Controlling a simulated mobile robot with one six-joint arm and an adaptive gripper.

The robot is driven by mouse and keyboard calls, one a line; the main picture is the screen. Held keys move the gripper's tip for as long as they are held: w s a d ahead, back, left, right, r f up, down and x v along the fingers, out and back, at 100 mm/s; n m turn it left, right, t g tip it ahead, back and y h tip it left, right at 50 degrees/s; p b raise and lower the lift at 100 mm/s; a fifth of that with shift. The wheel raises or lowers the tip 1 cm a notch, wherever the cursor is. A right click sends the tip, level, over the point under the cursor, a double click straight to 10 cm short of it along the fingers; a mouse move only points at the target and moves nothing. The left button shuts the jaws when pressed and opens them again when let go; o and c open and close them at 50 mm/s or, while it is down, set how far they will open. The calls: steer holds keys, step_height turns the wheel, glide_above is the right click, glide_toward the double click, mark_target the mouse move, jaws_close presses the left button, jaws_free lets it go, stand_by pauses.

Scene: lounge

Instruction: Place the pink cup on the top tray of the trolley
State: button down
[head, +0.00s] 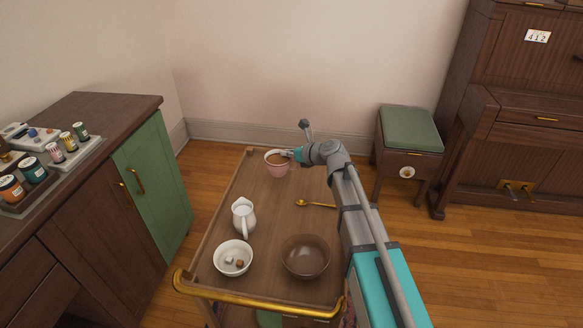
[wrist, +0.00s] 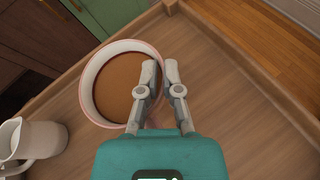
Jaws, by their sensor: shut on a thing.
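The pink cup (head: 277,168) is at the far end of the top tray of the wooden trolley (head: 268,209). It is upright and holds a brown liquid. In the wrist view the cup (wrist: 88,90) shows its round rim from above, over the tray surface (wrist: 225,100). My gripper (head: 291,153) is shut on the cup's right rim in the head view. Whether the cup's base touches the tray is hard to tell.
On the tray stand a white jug (head: 243,214), a white bowl (head: 233,258) with small cubes, a brown bowl (head: 305,256) and a golden spoon (head: 316,204). A brass handle (head: 258,297) crosses the near end. A green-topped stool (head: 410,130) stands right, a cabinet (head: 150,185) left.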

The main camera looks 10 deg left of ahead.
steer(key=shift+w+f, duration=0.35)
steer(key=shift+f, duration=0.05)
steer(key=shift+f+b, duration=0.1)
steer(key=shift+b, duration=0.2)
steer(key=shift+w+f+b, duration=0.4)
steer(key=shift+f+b, duration=1.5)
steer(key=shift+f, duration=0.1)
steer(key=c, duration=0.8)
jaws_free()
